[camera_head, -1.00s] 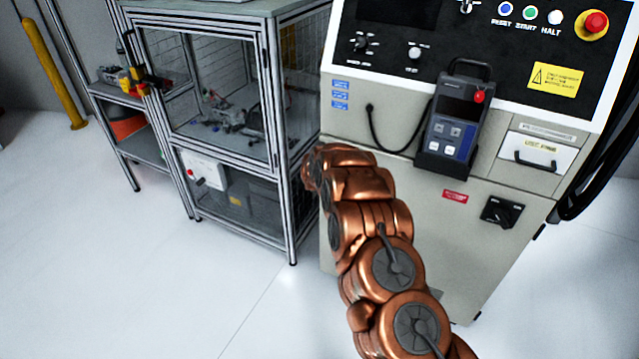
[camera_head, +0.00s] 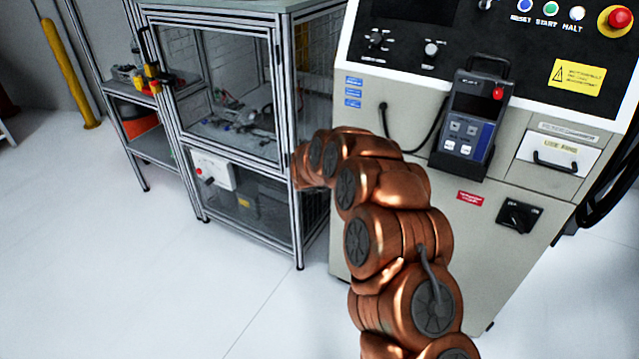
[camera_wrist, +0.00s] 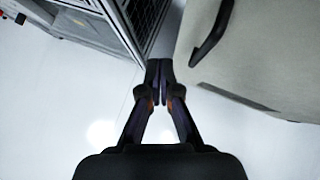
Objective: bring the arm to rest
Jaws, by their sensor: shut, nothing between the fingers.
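My gripper (camera_wrist: 160,84) shows in the wrist view with its two dark fingers together at the tips and nothing between them. It points toward the gap between the framed cage and the beige cabinet, above the white floor. In the head view my copper arm (camera_head: 390,220) rises from the bottom right and bends left in front of the cabinet. Its far end is beside the cage's right corner post, and the gripper itself is hidden there.
The beige control cabinet (camera_head: 400,240) holds a teach pendant (camera_head: 468,122) and a red stop button (camera_head: 615,20). The metal-framed cage (camera_head: 297,230) stands left of my arm. A side shelf (camera_head: 152,150) and yellow post (camera_head: 68,70) are further left. The left floor (camera_head: 110,270) is clear.

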